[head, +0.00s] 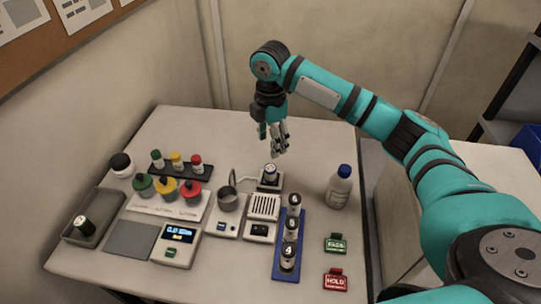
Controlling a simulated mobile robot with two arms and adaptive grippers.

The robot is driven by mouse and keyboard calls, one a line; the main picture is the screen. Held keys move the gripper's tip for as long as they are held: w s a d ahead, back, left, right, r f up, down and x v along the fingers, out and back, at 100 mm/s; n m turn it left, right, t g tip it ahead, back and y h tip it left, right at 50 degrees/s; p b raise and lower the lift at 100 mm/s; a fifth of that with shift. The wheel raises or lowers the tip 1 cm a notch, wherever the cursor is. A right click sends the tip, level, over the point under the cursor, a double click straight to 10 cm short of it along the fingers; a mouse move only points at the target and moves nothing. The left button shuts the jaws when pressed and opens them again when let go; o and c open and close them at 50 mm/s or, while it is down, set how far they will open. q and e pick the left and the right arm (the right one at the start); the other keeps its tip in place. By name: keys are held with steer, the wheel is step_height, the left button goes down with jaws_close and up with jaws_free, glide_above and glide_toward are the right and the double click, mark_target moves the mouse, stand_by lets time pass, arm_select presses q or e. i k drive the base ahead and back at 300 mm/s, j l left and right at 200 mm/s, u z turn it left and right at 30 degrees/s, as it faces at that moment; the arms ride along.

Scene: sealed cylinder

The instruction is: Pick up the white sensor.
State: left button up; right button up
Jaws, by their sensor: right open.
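A small white cylinder with a dark face, which looks like the white sensor (270,172), stands in a small base (270,185) with a white cable at the middle back of the table. My right gripper (279,151) points down just above and slightly right of it, its fingers apart and empty. I cannot tell the exact gap between the fingertips and the sensor. My left gripper is not in view.
A blue rack (278,270) holds numbered cylinders. A blue-capped bottle (339,187) stands right. A cup (228,199) and a slotted box (263,208) sit near the base. Left are coloured knobs (167,188), a vial rack (180,170), a scale (176,245) and a tray (112,204).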

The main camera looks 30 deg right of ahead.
mark_target(292, 225)
steer(key=k+j, duration=1.2)
steer(key=j, duration=0.15)
